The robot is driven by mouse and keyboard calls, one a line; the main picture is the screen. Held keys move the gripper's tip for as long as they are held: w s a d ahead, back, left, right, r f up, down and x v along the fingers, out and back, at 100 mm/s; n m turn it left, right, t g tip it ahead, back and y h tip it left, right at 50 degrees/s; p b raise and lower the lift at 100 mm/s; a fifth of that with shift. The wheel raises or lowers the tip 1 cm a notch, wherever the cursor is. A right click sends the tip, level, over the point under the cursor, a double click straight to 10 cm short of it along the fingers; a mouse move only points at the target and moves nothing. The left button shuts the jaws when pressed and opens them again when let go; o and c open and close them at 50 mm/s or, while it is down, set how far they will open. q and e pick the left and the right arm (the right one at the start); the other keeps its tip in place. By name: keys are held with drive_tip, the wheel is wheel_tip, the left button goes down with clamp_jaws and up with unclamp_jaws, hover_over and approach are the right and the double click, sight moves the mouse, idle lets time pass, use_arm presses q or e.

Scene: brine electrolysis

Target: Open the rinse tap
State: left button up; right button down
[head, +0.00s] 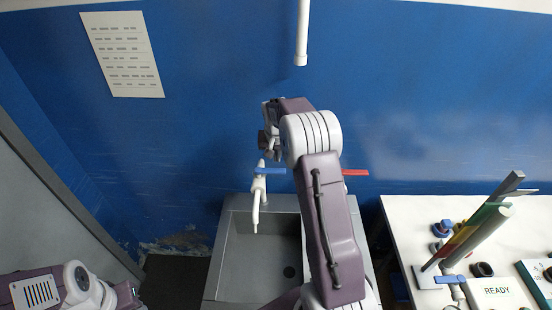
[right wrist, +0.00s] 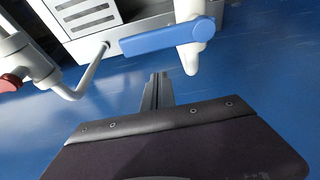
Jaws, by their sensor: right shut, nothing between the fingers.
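A white tap (head: 257,200) with a blue lever (head: 270,171) stands at the back left of the grey sink. The blue lever lies sideways, also in the right wrist view (right wrist: 165,38), on a white upright pipe. My right gripper (head: 265,143) is beside the wall just above the lever in the head view, partly hidden by its own wrist. In the right wrist view its fingers (right wrist: 157,88) are shut and empty, and their tips appear just below the lever, with a gap in the picture. My left gripper (head: 128,293) is low at the left, its jaws unclear.
The grey sink (head: 228,262) is partly hidden by my right arm. A red lever (head: 356,173) shows right of that arm. A white pipe (head: 302,45) hangs above. A white bench (head: 400,215) with a coloured post and small items stands right. A blue wall is behind.

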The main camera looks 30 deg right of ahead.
sight(270, 171)
drive_tip(key=s+a, duration=0.2)
drive_tip(key=shift+s+r+p, duration=0.2)
drive_tip(key=shift+s+p, duration=0.2)
